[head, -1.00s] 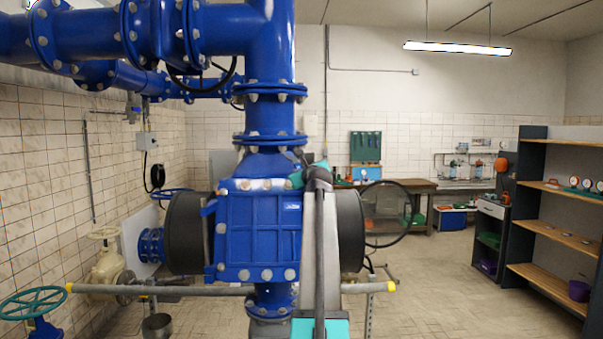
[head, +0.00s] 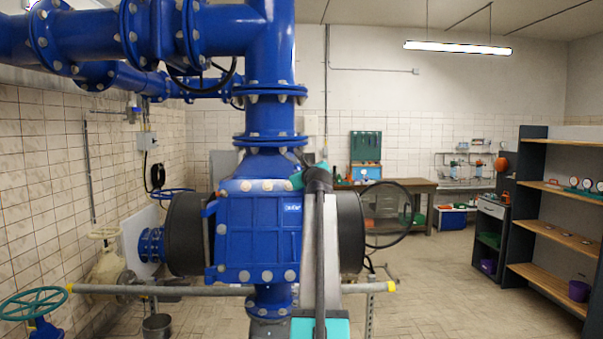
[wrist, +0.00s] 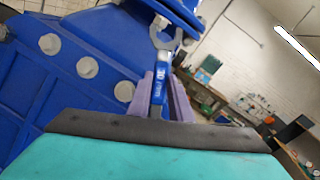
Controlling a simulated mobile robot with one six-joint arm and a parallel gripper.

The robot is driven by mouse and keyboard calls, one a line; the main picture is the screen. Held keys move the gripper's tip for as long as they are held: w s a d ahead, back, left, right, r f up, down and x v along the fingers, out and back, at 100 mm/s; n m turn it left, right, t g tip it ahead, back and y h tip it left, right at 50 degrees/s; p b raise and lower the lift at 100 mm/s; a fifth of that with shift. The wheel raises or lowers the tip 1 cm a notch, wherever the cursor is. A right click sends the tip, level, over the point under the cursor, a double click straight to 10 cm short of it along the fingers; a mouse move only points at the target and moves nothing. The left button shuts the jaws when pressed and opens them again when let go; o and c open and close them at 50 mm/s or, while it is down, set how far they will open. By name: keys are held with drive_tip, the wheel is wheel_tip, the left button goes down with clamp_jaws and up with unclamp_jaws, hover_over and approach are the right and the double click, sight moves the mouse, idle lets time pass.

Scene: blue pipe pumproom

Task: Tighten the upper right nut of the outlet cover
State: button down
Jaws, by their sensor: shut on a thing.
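The blue outlet cover (head: 260,235) has a row of round grey nuts along its top and bottom edges in the head view. My arm stands in front of its right edge and hides the upper right nut there. In the wrist view my gripper (wrist: 168,98) has purple fingers shut on a blue wrench (wrist: 162,75). The wrench's grey open jaw points up, beside the blue housing (wrist: 100,30). Several nuts (wrist: 87,67) show left of the wrench. Whether the jaw is around a nut, I cannot tell.
A grey rail with yellow ends (head: 200,290) runs low across the front of the pump. Thick blue pipes (head: 270,40) stand above. A shelf (head: 560,200) is at the right, with open floor before it. A workbench (head: 420,190) stands at the back.

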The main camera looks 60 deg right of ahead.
drive_tip(key=shift+s+a+r, duration=0.1)
drive_tip(key=shift+a, duration=0.05)
idle(0.3)
drive_tip(key=shift+s+a+r, duration=0.35)
drive_tip(key=shift+s+a, duration=0.15)
drive_tip(key=shift+a, duration=0.15)
drive_tip(key=shift+s+a+r, duration=0.35)
drive_tip(key=shift+s+a, duration=0.1)
drive_tip(key=shift+a, duration=0.2)
drive_tip(key=w+a+f+n+y+b, duration=0.1)
drive_tip(key=a+f+n+y, duration=0.4)
drive_tip(key=n, duration=0.9)
drive_tip(key=shift+a, duration=0.65)
drive_tip(key=shift+w+d+f, duration=0.15)
drive_tip(key=shift+d, duration=0.05)
idle(0.3)
